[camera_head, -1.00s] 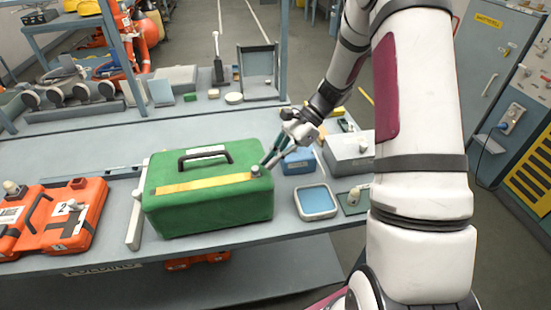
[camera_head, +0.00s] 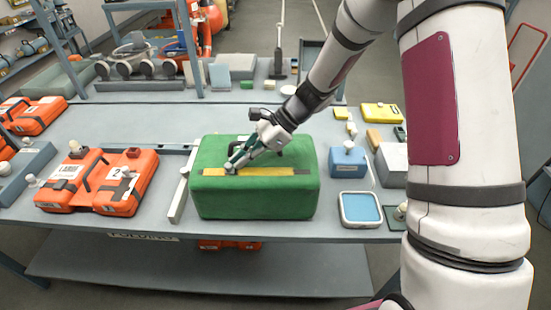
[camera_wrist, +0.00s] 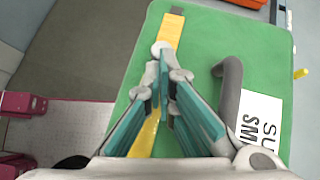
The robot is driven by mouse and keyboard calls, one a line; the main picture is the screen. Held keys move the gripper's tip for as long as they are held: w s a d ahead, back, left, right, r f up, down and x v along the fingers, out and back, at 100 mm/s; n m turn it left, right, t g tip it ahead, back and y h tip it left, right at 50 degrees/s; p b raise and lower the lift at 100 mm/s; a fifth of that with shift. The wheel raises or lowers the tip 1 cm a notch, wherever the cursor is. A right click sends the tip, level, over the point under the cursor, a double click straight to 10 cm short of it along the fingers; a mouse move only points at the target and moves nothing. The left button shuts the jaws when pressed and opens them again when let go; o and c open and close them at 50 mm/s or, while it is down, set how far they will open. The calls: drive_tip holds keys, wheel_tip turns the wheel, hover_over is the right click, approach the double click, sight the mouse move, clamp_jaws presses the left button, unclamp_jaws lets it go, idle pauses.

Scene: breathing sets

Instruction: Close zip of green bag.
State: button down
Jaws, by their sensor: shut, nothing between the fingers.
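The green bag (camera_head: 262,204) stands on the bench, with a yellow zip strip (camera_head: 262,178) along its top. A pale round zip pull (camera_wrist: 162,48) sits on the strip, toward its left part in the head view. My gripper (camera_head: 233,163) is over the strip, its teal fingers shut and pointing down-left. In the wrist view my fingertips (camera_wrist: 164,65) are right at the pull, with nothing held between them. Whether they touch it I cannot tell. A dark patch (camera_wrist: 207,18) marks the strip's far end. The dark handle (camera_wrist: 229,90) is beside the fingers.
An orange case (camera_head: 97,180) lies left of the bag, with a pale bar (camera_head: 180,195) between. A blue box (camera_head: 348,160) and a blue-topped tray (camera_head: 360,209) are on the right. A shelf with several items stands behind. The bench behind the bag is mostly clear.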

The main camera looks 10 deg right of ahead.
drive_tip(key=a, duration=0.3)
drive_tip(key=w+a, duration=0.1)
drive_tip(key=a, duration=0.2)
drive_tip(key=shift+w+b, duration=0.2)
drive_tip(key=shift+b, duration=0.1)
drive_tip(key=d, duration=0.4)
drive_tip(key=shift+w+d+r, duration=0.15)
drive_tip(key=shift+d+r, duration=0.1)
drive_tip(key=shift+d, duration=0.05)
drive_tip(key=b+v, duration=0.1)
drive_tip(key=v, duration=0.7)
drive_tip(key=shift+d+r, duration=0.2)
drive_tip(key=s+d+r+n+t+h, duration=0.2)
drive_tip(key=s+d+r+n+h, duration=0.1)
drive_tip(key=s+n, duration=0.3)
drive_tip(key=s+d+r+n+t+h, duration=0.2)
drive_tip(key=s+d+r+n+h, duration=0.1)
drive_tip(key=s, duration=0.7)
drive_tip(key=s+d+r+n+t+h, duration=0.2)
drive_tip(key=s+d+r+n, duration=0.3)
drive_tip(key=s+r+n, duration=0.3)
drive_tip(key=shift+s+d+n+h, duration=0.3)
drive_tip(key=shift+h, duration=0.5)
